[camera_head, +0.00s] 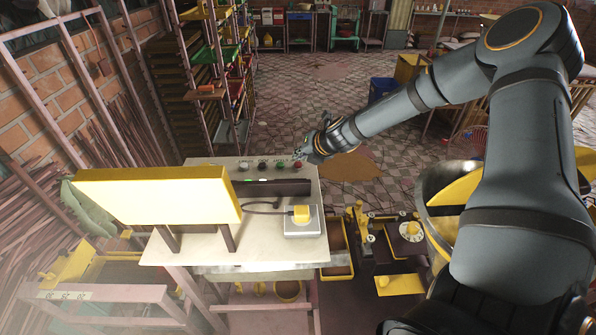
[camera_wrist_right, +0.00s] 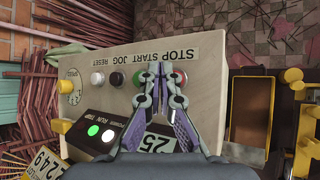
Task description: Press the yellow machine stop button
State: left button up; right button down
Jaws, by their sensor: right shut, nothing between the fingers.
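A pale control panel (camera_head: 200,170) shows in the head view behind a yellow box-shaped part (camera_head: 160,194). It carries a row of buttons under a label strip (camera_wrist_right: 140,55) with the words STOP, START, JOG and RESET. The red button (camera_wrist_right: 181,78) is at the right end of the row, beside the green button (camera_wrist_right: 138,79). My right gripper (camera_wrist_right: 160,72) is shut and empty, its fingertips over the panel between the red and green buttons, overlapping the red one's edge. I cannot tell whether it touches. The right gripper (camera_head: 309,152) also shows in the head view. My left gripper is not in view.
A white button (camera_wrist_right: 97,79) and a black button (camera_wrist_right: 118,79) share the row. A dark display (camera_wrist_right: 98,130) has lit lamps. A grey box with a yellow knob (camera_head: 301,213) sits on the machine top. A metal drum (camera_head: 434,182) stands right. The tiled floor behind is open.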

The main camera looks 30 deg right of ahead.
aim_at(300, 165)
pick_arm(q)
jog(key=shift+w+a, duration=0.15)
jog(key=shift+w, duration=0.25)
pick_arm(e)
jog(key=shift+s, duration=0.1)
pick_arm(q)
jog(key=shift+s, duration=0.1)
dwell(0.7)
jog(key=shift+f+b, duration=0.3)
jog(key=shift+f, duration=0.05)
pick_arm(e)
jog(key=shift+f, duration=0.4)
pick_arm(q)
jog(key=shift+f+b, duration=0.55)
pick_arm(e)
jog(key=shift+f, duration=0.55)
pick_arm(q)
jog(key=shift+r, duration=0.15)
pick_arm(e)
jog(key=shift+r, duration=0.15)
pick_arm(q)
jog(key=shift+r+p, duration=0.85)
jog(key=shift+p, duration=0.15)
pick_arm(e)
jog(key=shift+r, duration=0.85)
notch_tip(300, 165, up, 5)
jog(key=p, duration=0.5)
jog(key=shift+r, duration=0.1)
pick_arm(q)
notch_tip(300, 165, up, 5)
